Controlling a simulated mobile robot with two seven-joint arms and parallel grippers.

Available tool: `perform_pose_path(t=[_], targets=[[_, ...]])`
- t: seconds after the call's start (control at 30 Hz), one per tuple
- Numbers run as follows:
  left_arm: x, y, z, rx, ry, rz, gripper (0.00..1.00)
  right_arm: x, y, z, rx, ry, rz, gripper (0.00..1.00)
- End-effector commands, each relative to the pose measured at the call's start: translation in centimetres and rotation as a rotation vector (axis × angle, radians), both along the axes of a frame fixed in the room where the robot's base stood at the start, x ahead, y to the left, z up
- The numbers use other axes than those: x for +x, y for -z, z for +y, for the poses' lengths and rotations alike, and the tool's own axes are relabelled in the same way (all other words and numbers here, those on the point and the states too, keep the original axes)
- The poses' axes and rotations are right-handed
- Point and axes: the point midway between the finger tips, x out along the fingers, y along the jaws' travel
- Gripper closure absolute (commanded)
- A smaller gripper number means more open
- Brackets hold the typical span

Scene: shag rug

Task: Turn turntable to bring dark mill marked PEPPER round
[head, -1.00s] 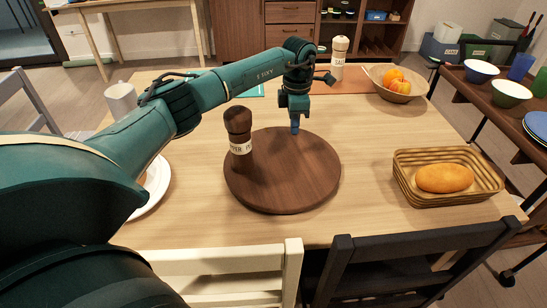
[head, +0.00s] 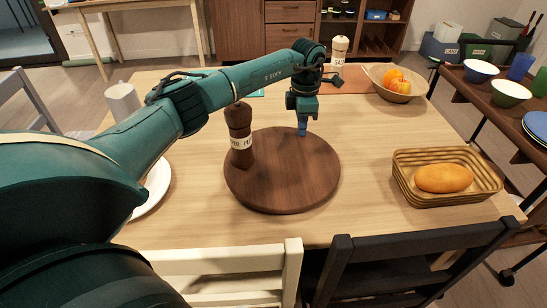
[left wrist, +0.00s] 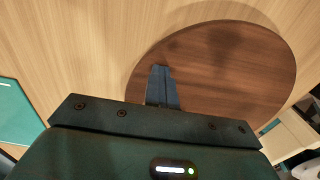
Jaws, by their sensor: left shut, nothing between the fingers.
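The round dark wood turntable (head: 290,180) lies on the table; it also shows in the left wrist view (left wrist: 235,65). The dark mill (head: 239,120) stands upright on its left part, with a pale label band whose lettering is only partly readable. My left gripper (head: 302,131) points down at the turntable's far part, right of the mill and apart from it. Its blue fingers are shut and empty, also seen in the left wrist view (left wrist: 162,88). I cannot tell whether the fingertips touch the wood. My right gripper is not in view.
A light mill (head: 339,50) and a fruit bowl (head: 395,90) stand at the back right. A bread basket (head: 415,196) is on the right. A white plate (head: 155,190) and mug (head: 122,101) are on the left. Chairs (head: 420,262) line the front edge.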

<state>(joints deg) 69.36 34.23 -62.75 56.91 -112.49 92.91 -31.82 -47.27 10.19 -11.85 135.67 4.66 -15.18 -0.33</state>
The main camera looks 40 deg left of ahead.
Motion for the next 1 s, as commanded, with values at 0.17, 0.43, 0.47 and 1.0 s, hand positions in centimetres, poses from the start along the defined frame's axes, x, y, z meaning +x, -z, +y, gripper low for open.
perform_pose_path(t=[0.17,0.43,0.47,1.0], targets=[[-0.2,0.6,-0.6,0.002,0.002,0.013,1.0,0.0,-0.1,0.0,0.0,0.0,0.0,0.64],[-0.2,0.5,-0.6,0.002,0.001,0.013,1.0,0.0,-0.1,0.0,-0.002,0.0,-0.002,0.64],[-0.2,0.5,-0.6,0.002,0.001,0.013,1.0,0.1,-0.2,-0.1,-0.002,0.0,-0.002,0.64],[0.0,-4.0,-0.5,0.002,0.001,0.003,1.0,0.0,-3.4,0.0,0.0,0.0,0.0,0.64]])
